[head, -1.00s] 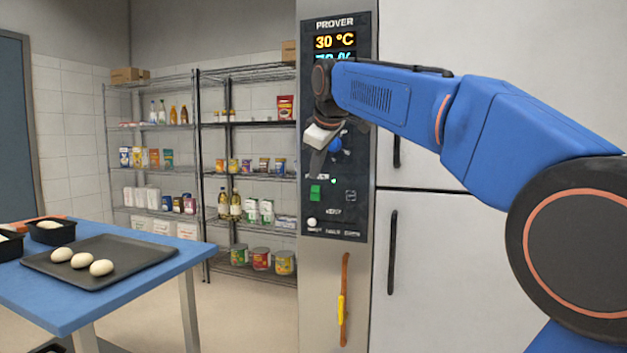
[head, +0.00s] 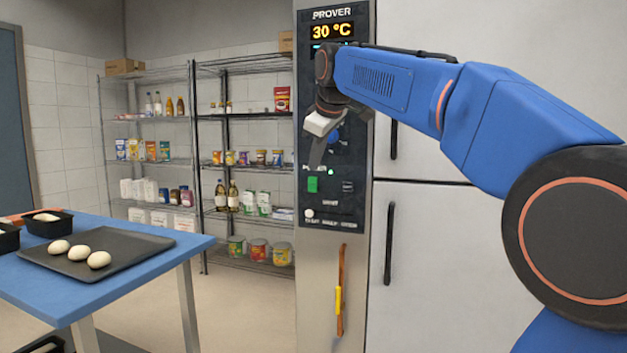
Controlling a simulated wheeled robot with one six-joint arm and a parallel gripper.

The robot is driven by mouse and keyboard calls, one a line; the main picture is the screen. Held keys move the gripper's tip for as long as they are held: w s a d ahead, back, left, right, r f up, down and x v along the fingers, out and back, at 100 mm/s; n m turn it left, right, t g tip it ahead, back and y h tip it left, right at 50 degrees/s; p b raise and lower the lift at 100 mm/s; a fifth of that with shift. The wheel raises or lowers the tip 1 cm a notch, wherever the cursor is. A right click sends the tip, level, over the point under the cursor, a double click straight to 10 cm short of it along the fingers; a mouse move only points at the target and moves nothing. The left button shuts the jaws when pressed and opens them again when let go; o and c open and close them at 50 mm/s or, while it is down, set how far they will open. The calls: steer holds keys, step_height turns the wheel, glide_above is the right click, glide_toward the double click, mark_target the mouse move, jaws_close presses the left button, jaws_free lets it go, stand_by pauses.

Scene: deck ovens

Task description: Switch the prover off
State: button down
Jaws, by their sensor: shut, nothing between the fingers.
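The prover's black control panel (head: 350,205) is on the tall steel front, with "PROVER" and a lit "30 °C" display (head: 333,30) at its top. A green power switch (head: 313,185) sits at the panel's left, with a small green light (head: 331,171) above and right of it. A blue knob (head: 334,137) is partly hidden behind my gripper. My gripper (head: 317,166) is shut and empty, pointing down, its fingertips just above the green switch in the picture. I cannot tell whether they touch the panel. My arm hides part of the lower display.
A dark button (head: 348,186) is right of the switch, and a white knob (head: 310,214) is below. An orange and yellow handle (head: 340,290) hangs under the panel. A blue table (head: 150,262) with a dough tray (head: 130,250) stands left; wire shelves are behind.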

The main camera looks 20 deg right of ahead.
mark_target(313, 182)
steer(key=x, duration=0.3)
steer(key=w+d+x, duration=0.1)
steer(key=x, duration=0.3)
steer(key=r+x, duration=0.1)
steer(key=x, duration=0.3)
steer(key=shift+w+d+f, duration=0.15)
steer(key=shift+w+d, duration=0.5)
steer(key=shift+w, duration=0.2)
